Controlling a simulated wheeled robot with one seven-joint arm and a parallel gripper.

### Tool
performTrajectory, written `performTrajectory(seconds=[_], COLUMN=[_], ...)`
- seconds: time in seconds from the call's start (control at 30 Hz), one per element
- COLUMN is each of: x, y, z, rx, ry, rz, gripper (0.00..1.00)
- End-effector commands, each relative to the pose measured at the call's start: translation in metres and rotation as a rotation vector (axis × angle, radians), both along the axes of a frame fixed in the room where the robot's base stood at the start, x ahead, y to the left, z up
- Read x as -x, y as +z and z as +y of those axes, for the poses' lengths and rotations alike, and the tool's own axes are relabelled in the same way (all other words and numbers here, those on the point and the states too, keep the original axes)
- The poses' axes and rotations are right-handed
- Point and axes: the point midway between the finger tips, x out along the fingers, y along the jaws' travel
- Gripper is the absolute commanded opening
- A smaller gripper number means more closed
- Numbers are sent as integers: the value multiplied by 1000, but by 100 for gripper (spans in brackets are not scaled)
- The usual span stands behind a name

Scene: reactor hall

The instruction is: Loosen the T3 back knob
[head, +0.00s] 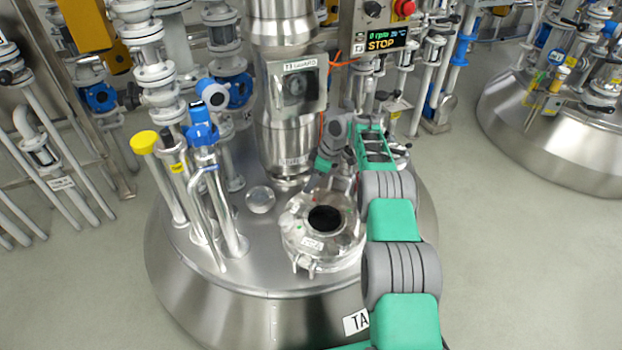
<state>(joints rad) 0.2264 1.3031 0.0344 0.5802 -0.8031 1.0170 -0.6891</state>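The round steel manhole lid (296,232) sits on top of the shiny vessel, with a dark round opening or glass in its middle. Small clamp fittings stand around its rim; one front fitting (312,268) shows clearly. The back knob cannot be made out for certain, as my arm's end covers the lid's back edge. My green and grey arm reaches from the lower right over the lid's right side. My gripper (314,180) points down at the back of the lid, close to the central column. Its fingers are too small and blurred to tell open from shut, or touching from apart.
A steel column with a guard box (296,87) labelled T3 rises behind the lid. A control panel (380,42) shows STOP and 0 rpm, with a red button. Pipes with a yellow cap (145,141) and blue valves (202,130) stand left. Another vessel (550,140) stands right.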

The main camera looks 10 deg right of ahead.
Motion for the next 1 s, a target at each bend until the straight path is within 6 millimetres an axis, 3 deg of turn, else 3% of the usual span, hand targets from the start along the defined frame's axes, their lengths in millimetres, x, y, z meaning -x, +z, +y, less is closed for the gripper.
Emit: performTrajectory(seconds=[0.17,0.43,0.87,1.0], x=[1,8,11,14], y=[13,63,74,106], z=[-4,-23,-27,-19], rx=[0,0,0,3], ry=[0,1,-4,-74], rz=[-2,-2,1,14], gripper=[68,68,68,68])
